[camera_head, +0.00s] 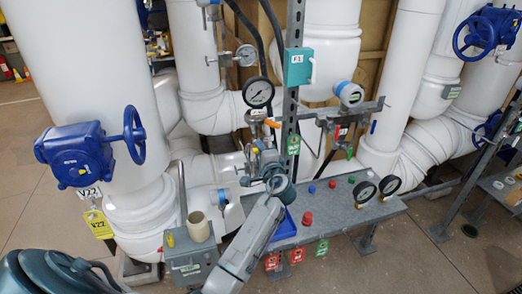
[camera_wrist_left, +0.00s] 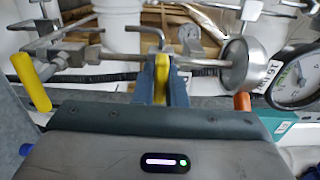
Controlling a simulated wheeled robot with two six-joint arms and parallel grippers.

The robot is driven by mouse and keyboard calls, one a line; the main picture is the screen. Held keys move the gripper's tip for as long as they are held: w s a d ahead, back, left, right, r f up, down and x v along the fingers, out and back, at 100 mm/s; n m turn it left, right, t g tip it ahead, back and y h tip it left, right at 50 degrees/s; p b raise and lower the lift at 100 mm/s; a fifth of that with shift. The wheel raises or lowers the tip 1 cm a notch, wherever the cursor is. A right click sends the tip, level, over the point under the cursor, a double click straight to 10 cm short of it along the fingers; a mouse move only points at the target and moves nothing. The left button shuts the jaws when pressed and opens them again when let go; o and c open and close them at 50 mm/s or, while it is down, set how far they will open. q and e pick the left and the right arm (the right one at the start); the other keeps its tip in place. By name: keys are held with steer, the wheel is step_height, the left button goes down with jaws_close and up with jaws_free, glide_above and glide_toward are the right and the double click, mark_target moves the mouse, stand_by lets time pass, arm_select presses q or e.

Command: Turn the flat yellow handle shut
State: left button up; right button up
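My left gripper (camera_head: 270,166) reaches up to the small valve and pipe cluster (camera_head: 262,155) at the centre of the head view. In the left wrist view, my left gripper (camera_wrist_left: 163,92) has its two fingers on either side of a flat yellow handle (camera_wrist_left: 162,72), seen edge-on. The yellow fills the gap, and the fingers look closed on it. In the head view the arm and fittings hide this handle. A second, rounded yellow handle (camera_wrist_left: 31,84) hangs at the left of the wrist view. My right gripper is not in view.
An orange handle (camera_wrist_left: 242,102) and a round pressure gauge (camera_wrist_left: 296,80) are right of the fingers; the gauge also shows in the head view (camera_head: 258,92). A teal box (camera_head: 298,67) is on the upright post. A grey bench (camera_head: 345,215) carries colored knobs and two gauges.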

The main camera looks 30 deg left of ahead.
arm_select(q)
steer(key=o, duration=0.4)
steer(key=shift+s+d+f, duration=0.15)
steer(key=shift+s+d, duration=0.1)
steer(key=shift+d, duration=0.1)
steer(key=b+v, duration=0.3)
steer(key=v, duration=0.7)
steer(key=shift+b, duration=0.4)
steer(key=shift+a, duration=0.1)
